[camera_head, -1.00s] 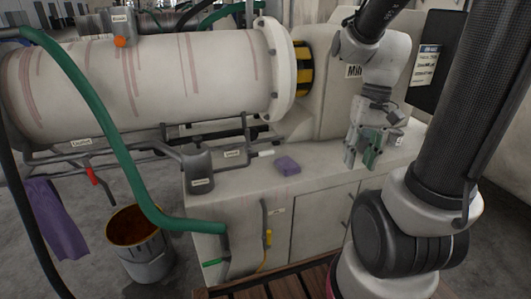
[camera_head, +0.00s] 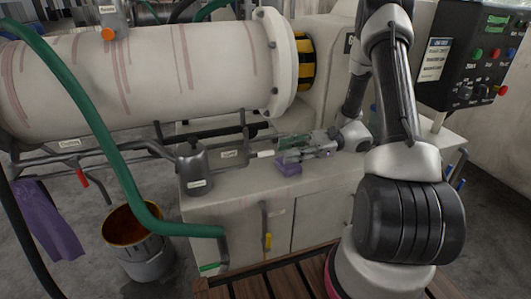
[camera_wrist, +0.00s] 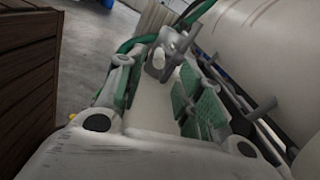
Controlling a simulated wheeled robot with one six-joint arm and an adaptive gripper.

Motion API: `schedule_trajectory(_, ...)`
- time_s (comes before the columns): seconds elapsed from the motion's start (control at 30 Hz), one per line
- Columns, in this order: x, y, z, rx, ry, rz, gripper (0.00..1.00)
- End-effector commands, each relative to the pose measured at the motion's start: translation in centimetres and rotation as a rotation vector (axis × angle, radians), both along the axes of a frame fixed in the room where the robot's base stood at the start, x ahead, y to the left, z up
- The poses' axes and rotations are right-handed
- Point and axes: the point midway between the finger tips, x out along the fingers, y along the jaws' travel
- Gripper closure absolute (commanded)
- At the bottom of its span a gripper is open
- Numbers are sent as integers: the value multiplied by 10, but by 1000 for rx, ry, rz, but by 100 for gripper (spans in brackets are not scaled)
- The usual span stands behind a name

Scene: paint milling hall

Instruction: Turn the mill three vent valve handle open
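A short white handle (camera_head: 264,154) sits on a pipe at the near end of the big mill drum (camera_head: 150,75), beside a small tag (camera_head: 230,154) too small to read surely. It lies roughly level, pointing right. My gripper (camera_head: 283,149) is just right of its tip, fingers pointing left over the cabinet top. A pale rod (camera_wrist: 265,108), perhaps this handle, shows there to the right, outside the fingers. Whether a finger touches the handle cannot be told.
A grey pot (camera_head: 193,166) stands left, also in the wrist view (camera_wrist: 170,58). A red handle (camera_head: 82,178), an orange handle (camera_head: 108,34), a green hose (camera_head: 105,135) and a bucket (camera_head: 145,252) are farther left.

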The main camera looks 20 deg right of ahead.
Motion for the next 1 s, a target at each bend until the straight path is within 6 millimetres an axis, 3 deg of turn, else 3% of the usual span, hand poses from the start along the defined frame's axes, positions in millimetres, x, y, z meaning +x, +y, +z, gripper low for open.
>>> schedule_trajectory(0.4,0,63,0,-1,4,7,64)
schedule_trajectory(0.8,0,75,0,-2,3,5,64)
schedule_trajectory(1.0,0,75,0,-3,3,5,98)
